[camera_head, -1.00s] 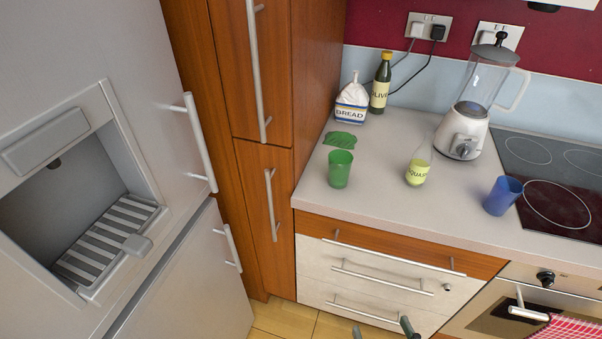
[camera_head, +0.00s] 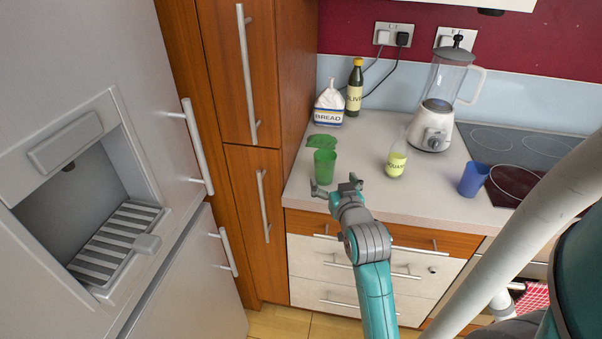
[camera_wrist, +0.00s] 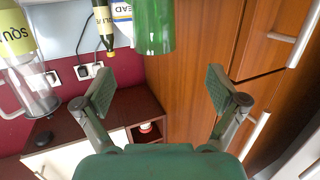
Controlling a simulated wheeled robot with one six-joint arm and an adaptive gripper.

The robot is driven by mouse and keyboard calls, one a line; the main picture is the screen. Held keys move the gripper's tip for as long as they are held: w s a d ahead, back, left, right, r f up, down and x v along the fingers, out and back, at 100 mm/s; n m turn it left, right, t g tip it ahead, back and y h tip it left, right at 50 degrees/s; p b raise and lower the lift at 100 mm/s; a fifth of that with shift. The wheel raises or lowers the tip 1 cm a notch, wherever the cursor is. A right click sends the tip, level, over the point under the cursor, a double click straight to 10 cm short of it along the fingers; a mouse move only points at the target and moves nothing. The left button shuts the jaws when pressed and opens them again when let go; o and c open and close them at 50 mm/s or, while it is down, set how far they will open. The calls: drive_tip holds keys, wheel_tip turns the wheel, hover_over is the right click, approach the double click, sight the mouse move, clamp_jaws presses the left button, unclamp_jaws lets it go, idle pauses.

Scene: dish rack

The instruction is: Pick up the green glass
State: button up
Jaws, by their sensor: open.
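The green glass (camera_head: 325,166) stands upright near the front edge of the counter, at its left end. In the wrist view the green glass (camera_wrist: 153,26) shows at the top, upside down, beyond and between the spread fingers. My gripper (camera_head: 336,186) is open and empty just in front of the glass, by the counter's front edge. Its fingers (camera_wrist: 163,90) are wide apart in the wrist view. They appear not to touch the glass.
A green leaf-shaped item (camera_head: 321,141) lies behind the glass. A squash bottle (camera_head: 396,164) and a blue cup (camera_head: 473,179) stand to the right. A bread bag (camera_head: 329,105), an olive bottle (camera_head: 355,88) and a blender (camera_head: 437,115) stand behind. A tall wooden cabinet (camera_head: 254,170) bounds the left.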

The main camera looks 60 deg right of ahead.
sight(325, 163)
drive_tip(key=shift+w+d+r, duration=0.25)
drive_tip(key=shift+w+d, duration=0.2)
drive_tip(key=shift+w, duration=0.05)
drive_tip(key=x, duration=0.4)
drive_tip(key=shift+w+d, duration=0.1)
drive_tip(key=shift+w, duration=0.05)
drive_tip(key=shift+s+d+x, duration=0.15)
drive_tip(key=shift+x, duration=1.25)
drive_tip(key=shift+s+d+x, duration=0.15)
drive_tip(key=shift+x, duration=1.25)
drive_tip(key=c, duration=1.5)
drive_tip(key=shift+o, duration=0.2)
drive_tip(key=shift+r, duration=0.1)
